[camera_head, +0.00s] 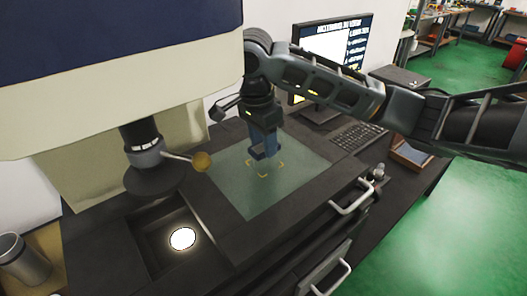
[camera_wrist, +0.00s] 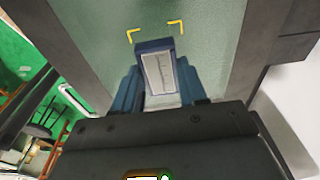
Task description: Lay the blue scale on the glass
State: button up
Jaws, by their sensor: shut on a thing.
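The blue scale (camera_wrist: 157,73) is a small blue block with a pale, ruled face, seen in the wrist view between my fingers. In the head view the scale (camera_head: 264,151) shows at the lower end of my gripper, over the glass. My gripper (camera_wrist: 160,92) is shut on it; the gripper also shows in the head view (camera_head: 265,143). The glass (camera_head: 233,190) is a greenish plate set in the dark bench, with yellow corner marks (camera_head: 264,174) around a spot close to the scale. I cannot tell whether the scale touches the glass.
A large microscope-like machine with a dark round head (camera_head: 152,178) stands left of the glass. A lit round spot (camera_head: 182,238) lies in a recess in front of it. A monitor (camera_head: 335,50), keyboard (camera_head: 358,137) and open wooden box (camera_head: 410,154) are at the right. The glass around the marks is clear.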

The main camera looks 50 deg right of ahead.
aim_at(262, 147)
jog(key=shift+f, duration=1.75)
jog(key=shift+f, duration=0.15)
jog(key=o, duration=1.1)
jog(key=r, duration=0.7)
jog(key=shift+w+a, duration=0.1)
jog(key=shift+a, duration=0.2)
jog(key=shift+a+r, duration=0.1)
jog(key=shift+r, duration=0.3)
